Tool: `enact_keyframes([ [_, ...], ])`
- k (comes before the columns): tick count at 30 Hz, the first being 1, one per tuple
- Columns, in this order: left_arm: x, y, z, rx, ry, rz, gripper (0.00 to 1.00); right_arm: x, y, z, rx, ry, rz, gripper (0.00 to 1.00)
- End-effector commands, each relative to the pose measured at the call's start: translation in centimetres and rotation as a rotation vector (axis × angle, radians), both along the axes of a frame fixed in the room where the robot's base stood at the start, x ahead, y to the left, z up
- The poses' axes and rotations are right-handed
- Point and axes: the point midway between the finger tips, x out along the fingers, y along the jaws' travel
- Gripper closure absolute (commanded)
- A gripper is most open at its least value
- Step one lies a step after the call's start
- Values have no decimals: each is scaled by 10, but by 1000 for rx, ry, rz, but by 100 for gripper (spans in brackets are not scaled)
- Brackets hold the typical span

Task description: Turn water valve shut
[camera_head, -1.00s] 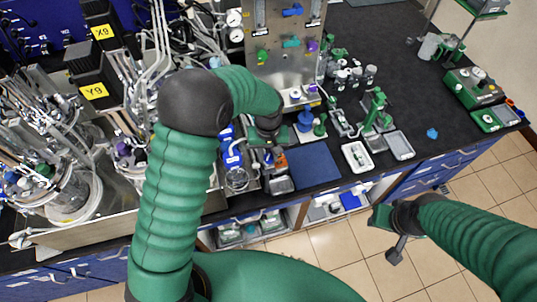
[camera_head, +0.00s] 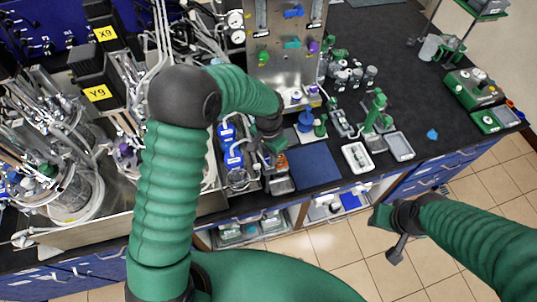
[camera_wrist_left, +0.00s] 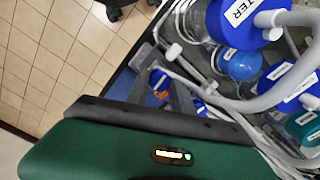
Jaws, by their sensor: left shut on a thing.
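My left gripper (camera_head: 274,146) points down at the bench, beside blue-labelled parts in front of the steel panel. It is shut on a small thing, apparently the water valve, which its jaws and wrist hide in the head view. A blue cap with a label ending in "TER" (camera_wrist_left: 243,18) is at the top right of that view.
A dark blue mat (camera_head: 313,166) lies right of the left gripper, with a white tray (camera_head: 357,157) beyond it. Grey tubing (camera_wrist_left: 225,103) and a blue ball-shaped part (camera_wrist_left: 240,64) crowd the wrist view. Glass vessels (camera_head: 70,190) stand left. The bench's right side has free room.

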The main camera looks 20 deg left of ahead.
Motion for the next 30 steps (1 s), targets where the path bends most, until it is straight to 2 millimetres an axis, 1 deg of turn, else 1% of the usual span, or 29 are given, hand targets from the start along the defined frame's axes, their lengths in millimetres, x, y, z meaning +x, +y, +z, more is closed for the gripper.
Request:
enact_keyframes([
  [1, 2, -1, 1, -2, -7, -22, 100, 0, 0, 1, 0, 0, 0, 64],
  [9, 3, -1, 1, -2, -8, -96, 100, 0, 0, 2, 0, 0, 0, 64],
  [23, 3, -1, 0, -2, -8, -109, 100, 0, 0, 2, 0, 0, 0, 64],
  [24, 2, -1, 0, -2, -8, -109, 68, 0, 0, 2, 0, 0, 0, 64],
  [28, 2, -1, 0, -2, -6, -108, 51, 0, 0, 2, 0, 0, 0, 64],
  [30, 1, -1, 0, -1, -5, -107, 50, 0, 0, 2, 0, 0, 0, 64],
])
